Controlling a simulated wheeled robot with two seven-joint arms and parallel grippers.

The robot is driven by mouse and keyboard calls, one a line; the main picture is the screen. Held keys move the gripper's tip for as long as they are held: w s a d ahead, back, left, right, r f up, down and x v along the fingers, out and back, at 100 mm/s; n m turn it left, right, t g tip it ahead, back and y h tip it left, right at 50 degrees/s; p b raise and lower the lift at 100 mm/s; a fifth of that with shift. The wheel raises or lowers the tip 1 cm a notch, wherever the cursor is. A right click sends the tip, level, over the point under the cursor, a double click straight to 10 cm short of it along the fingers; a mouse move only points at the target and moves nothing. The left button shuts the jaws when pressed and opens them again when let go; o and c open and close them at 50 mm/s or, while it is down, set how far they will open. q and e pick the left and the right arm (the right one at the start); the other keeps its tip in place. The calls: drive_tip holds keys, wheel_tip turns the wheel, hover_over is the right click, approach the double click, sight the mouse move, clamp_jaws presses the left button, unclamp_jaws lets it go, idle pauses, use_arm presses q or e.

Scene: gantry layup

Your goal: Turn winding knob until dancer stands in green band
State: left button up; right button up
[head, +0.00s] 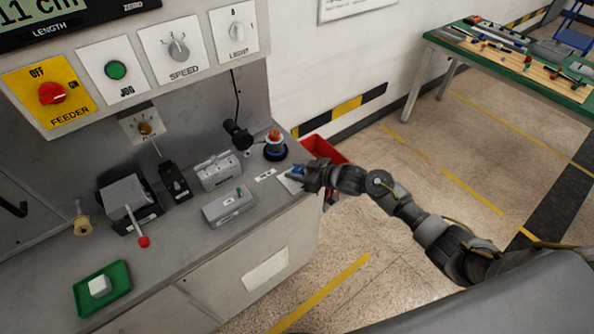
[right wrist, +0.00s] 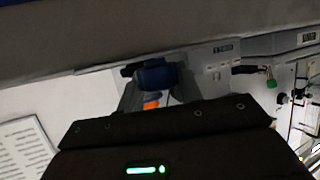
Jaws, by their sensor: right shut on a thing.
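My right gripper (head: 303,176) is at the right end of the grey bench, above a pale plate (head: 288,184). It is shut on a small blue piece (head: 297,170). In the right wrist view the blue piece (right wrist: 157,74) sits between the fingers, with an orange part (right wrist: 151,105) below it. I cannot tell whether this piece is the winding knob. A brass knob (head: 145,128) on a small marked dial plate stands at the back of the bench. I cannot make out the dancer or its green band for certain. My left gripper is out of view.
Grey boxes (head: 228,207), a red-balled lever (head: 143,241) and a green tray (head: 118,272) with a white block are further left. A red bin (head: 322,149) stands beyond the bench end.

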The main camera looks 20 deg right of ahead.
drive_tip(key=shift+a+r+m+t+h+p, duration=0.1)
drive_tip(key=shift+m+t+h+p, duration=0.4)
drive_tip(key=shift+m+h+p, duration=0.3)
drive_tip(key=shift+m+t+h+p, duration=0.45)
drive_tip(key=shift+m+h, duration=0.25)
drive_tip(key=shift+m, duration=0.1)
drive_tip(key=m+t+h, duration=0.1)
drive_tip(key=m+h, duration=0.2)
drive_tip(key=shift+p, duration=0.35)
drive_tip(key=shift+d+m+t+h, duration=0.2)
drive_tip(key=shift+m+t+h, duration=0.15)
drive_tip(key=shift+m+h, duration=0.85)
drive_tip(key=shift+h, duration=0.3)
drive_tip(key=o, duration=1)
drive_tip(key=shift+w, duration=0.1)
